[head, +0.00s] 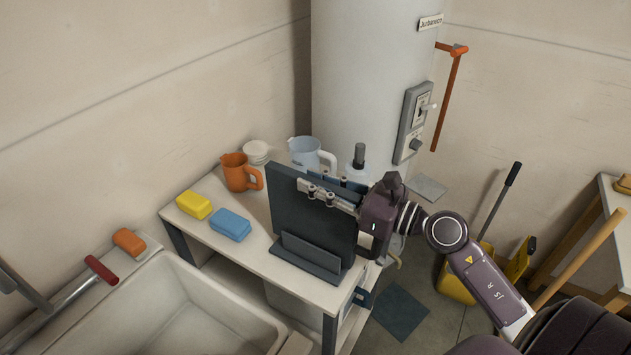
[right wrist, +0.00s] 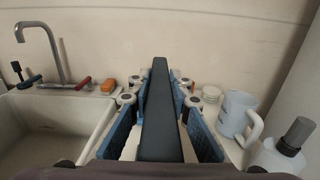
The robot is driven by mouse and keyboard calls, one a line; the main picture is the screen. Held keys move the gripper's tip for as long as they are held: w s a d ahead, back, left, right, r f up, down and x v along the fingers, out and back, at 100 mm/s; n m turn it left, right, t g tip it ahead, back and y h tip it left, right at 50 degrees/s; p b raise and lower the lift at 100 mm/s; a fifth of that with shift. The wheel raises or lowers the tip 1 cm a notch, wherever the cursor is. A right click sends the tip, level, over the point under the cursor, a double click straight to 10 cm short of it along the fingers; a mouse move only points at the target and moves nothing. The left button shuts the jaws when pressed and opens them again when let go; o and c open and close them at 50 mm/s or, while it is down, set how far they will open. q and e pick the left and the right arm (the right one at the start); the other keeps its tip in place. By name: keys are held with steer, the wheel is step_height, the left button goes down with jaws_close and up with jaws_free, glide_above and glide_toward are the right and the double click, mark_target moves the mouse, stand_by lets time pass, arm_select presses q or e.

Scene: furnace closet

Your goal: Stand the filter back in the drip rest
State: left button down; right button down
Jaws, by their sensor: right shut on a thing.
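The filter (head: 305,212) is a dark grey flat panel, upright on the white bench. Its lower edge is hidden behind the front wall of the drip rest (head: 312,252), a low dark grey stand near the bench's front right. I cannot tell whether the filter bears on the rest's floor. My right gripper (head: 328,192) is shut on the filter near its upper right part, coming from the right. In the right wrist view the filter (right wrist: 160,110) runs edge-on between the blue finger pads. My left gripper is not in view.
On the bench (head: 262,262) stand a yellow sponge (head: 194,205), a blue sponge (head: 230,224), an orange jug (head: 238,172), white stacked dishes (head: 256,152) and a pale blue jug (head: 306,153). A pump bottle (right wrist: 285,150) is close right of my gripper. The sink (head: 190,315) is left.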

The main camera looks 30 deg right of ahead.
steer(key=shift+f+b, duration=0.95)
steer(key=shift+f, duration=0.2)
steer(key=c, duration=2)
jaws_free()
steer(key=shift+r, duration=0.15)
steer(key=shift+o, duration=1.4)
steer(key=shift+o, duration=0.5)
steer(key=o, duration=1.6)
